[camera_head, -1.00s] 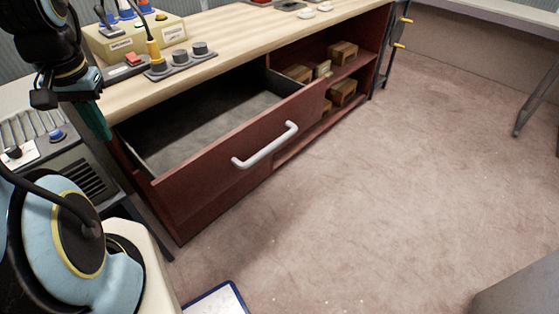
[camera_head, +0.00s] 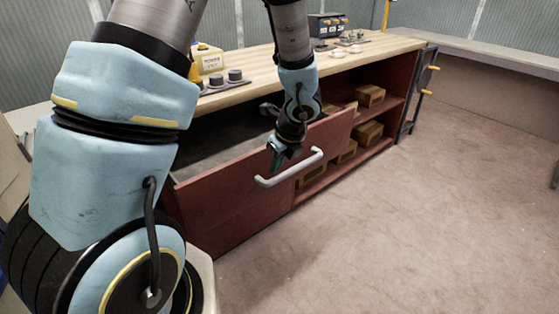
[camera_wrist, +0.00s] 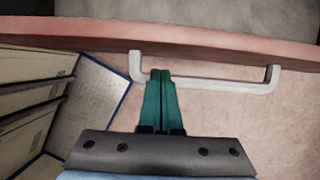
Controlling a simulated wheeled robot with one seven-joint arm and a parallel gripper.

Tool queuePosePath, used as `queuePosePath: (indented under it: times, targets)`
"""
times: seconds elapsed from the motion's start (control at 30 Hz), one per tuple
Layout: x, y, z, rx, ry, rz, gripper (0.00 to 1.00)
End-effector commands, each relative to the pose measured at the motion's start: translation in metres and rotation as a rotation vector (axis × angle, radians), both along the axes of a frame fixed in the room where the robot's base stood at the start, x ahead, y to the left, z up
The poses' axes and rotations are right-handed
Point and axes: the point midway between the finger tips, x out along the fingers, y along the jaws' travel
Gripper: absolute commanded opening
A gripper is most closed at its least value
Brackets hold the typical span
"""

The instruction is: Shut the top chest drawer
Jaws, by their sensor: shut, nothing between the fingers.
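The top chest drawer (camera_head: 232,192) stands open, its dark red front pulled out from the chest and its grey inside partly showing. A pale bar handle (camera_head: 289,168) is on the drawer front. My gripper (camera_head: 277,160) has teal fingers and is beside the left part of the handle. In the wrist view the shut, empty fingers (camera_wrist: 160,74) overlap the handle (camera_wrist: 215,84) near its left end, with the drawer's top edge (camera_wrist: 200,35) beyond. I cannot tell whether the fingers touch the handle. My arm hides part of the drawer opening.
The chest has a wooden top (camera_head: 262,68) with a yellow box (camera_head: 208,59) and small items. Open shelves to the right of the drawer hold several brown boxes (camera_head: 369,96). The floor (camera_head: 400,220) in front and to the right is clear.

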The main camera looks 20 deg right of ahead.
Motion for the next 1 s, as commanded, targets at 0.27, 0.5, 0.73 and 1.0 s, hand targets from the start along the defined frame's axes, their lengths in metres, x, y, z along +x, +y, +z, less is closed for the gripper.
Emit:
queuePosePath:
  times: [0.27,0.5,0.73,1.0]
  targets:
    - [0.012,0.006,-0.032,0.001,-0.001,0.002,0.00]
    - [0.013,0.006,-0.035,-0.001,0.000,0.003,0.00]
    - [0.014,0.007,-0.035,-0.001,0.000,0.003,0.00]
    - [0.042,0.021,-0.032,0.000,-0.001,0.009,0.00]
